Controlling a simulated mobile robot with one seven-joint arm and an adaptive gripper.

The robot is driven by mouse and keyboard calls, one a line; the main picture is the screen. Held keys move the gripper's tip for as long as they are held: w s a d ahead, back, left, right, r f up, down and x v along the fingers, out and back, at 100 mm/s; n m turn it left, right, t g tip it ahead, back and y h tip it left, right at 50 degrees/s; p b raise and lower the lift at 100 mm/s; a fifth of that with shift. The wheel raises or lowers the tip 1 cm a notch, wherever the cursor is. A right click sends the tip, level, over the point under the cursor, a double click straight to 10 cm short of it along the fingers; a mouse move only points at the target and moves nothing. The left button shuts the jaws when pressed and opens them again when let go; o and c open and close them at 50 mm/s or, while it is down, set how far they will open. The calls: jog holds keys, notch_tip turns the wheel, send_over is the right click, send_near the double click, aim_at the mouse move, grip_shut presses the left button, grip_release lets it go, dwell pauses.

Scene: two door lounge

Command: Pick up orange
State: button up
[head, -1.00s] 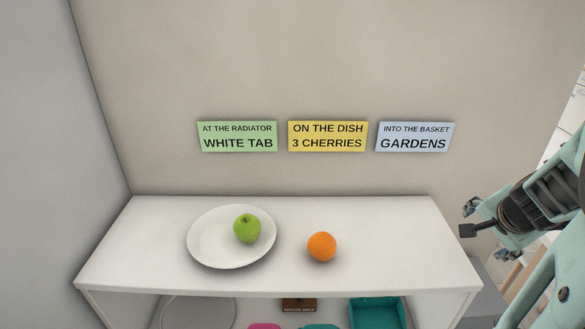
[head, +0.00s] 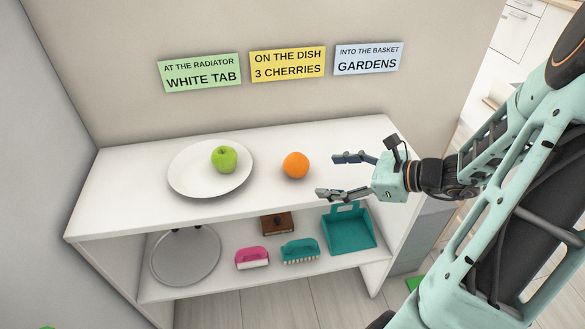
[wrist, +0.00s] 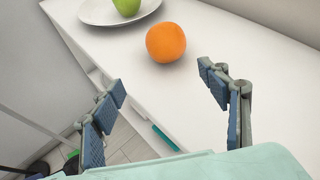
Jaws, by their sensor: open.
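The orange (head: 296,165) sits on the white shelf top, to the right of the plate. My gripper (head: 345,175) is to the right of the orange, with its fingers spread and pointing left towards it. The gripper is open and empty, and a gap separates the fingertips from the orange. In the wrist view the orange (wrist: 166,42) lies beyond the fingertips, between their directions, and is fully visible. My gripper's two blue-padded fingers (wrist: 162,82) stand wide apart there.
A white plate (head: 185,182) with a green apple (head: 224,159) stands left of the orange. The lower shelf holds a round tray (head: 185,258), a pink brush (head: 252,257), a teal brush (head: 300,250), a brown box (head: 277,223) and a teal dustpan (head: 350,230). A wall with signs stands behind.

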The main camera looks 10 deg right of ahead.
aim_at(307, 166)
jog(key=shift+w+r+m+t, duration=0.2)
jog(key=shift+r+m+t, duration=0.1)
jog(key=shift+r+t, duration=0.15)
jog(key=shift+w+a+r+y, duration=0.1)
jog(key=shift+w+a+y, duration=0.1)
jog(key=shift+y, duration=0.1)
jog(key=x, duration=0.3)
jog(key=b+x, duration=0.1)
jog(key=x, duration=0.3)
jog(key=b+x, duration=0.1)
jog(key=x, duration=0.2)
jog(key=shift+w+d, duration=0.15)
jog(key=shift+w, duration=0.25)
jog(key=c, duration=1.4)
